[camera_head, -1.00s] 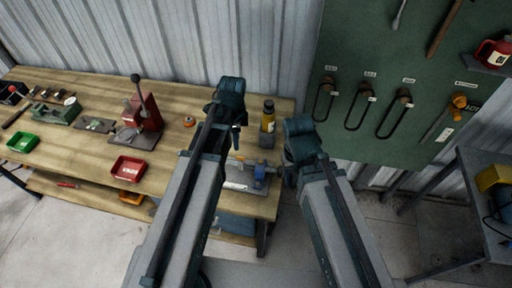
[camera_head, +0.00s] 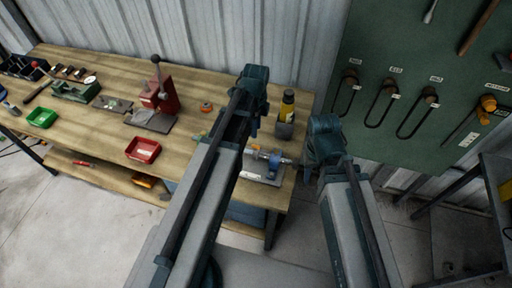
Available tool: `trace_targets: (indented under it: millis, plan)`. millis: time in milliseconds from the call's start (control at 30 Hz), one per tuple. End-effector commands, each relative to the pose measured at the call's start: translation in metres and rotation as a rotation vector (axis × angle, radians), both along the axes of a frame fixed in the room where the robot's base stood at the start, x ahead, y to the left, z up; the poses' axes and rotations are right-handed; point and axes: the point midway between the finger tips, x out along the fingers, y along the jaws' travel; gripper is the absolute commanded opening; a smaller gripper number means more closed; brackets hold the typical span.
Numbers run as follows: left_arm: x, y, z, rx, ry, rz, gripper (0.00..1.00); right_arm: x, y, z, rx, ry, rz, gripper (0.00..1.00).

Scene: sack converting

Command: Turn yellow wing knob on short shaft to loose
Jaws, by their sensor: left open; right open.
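A small fixture with a blue body and a grey base plate (camera_head: 262,178) sits at the bench's right front corner. A small yellow part (camera_head: 252,147) shows on it, which may be the wing knob; its shape and turn are too small to tell. My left gripper (camera_head: 247,118) is open above the bench, behind the fixture in the picture, and my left forearm covers part of the area beside it. My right gripper (camera_head: 313,172) is open, just right of the bench edge and the fixture. Neither gripper visibly touches the fixture.
A yellow bottle (camera_head: 287,104) in a dark holder stands behind the fixture. A red press (camera_head: 160,92), a red tray (camera_head: 143,149) and a green tray (camera_head: 41,119) are further left on the wooden bench (camera_head: 95,145). A green tool board (camera_head: 400,140) hangs at right.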

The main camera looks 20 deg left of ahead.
Motion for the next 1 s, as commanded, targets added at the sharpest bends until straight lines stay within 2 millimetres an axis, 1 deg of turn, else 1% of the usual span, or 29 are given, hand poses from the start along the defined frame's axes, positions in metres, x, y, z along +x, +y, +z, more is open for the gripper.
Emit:
trace_targets:
  millis: [33,533,700,1000]
  plan:
    - [0.000,0.000,-0.015,0.000,0.000,0.000,0.41,0.000,0.000,-0.015,0.000,0.000,0.001,0.50]
    - [0.000,0.000,-0.082,0.000,0.000,0.000,0.41,0.000,0.000,-0.082,-0.003,0.000,0.013,0.50]
    - [0.000,0.000,-0.093,0.000,0.000,0.000,0.41,0.000,0.000,-0.093,-0.003,0.000,0.012,0.50]
    - [0.000,0.000,-0.093,0.000,0.000,0.000,0.41,0.000,0.000,-0.093,-0.003,0.000,0.012,0.50]
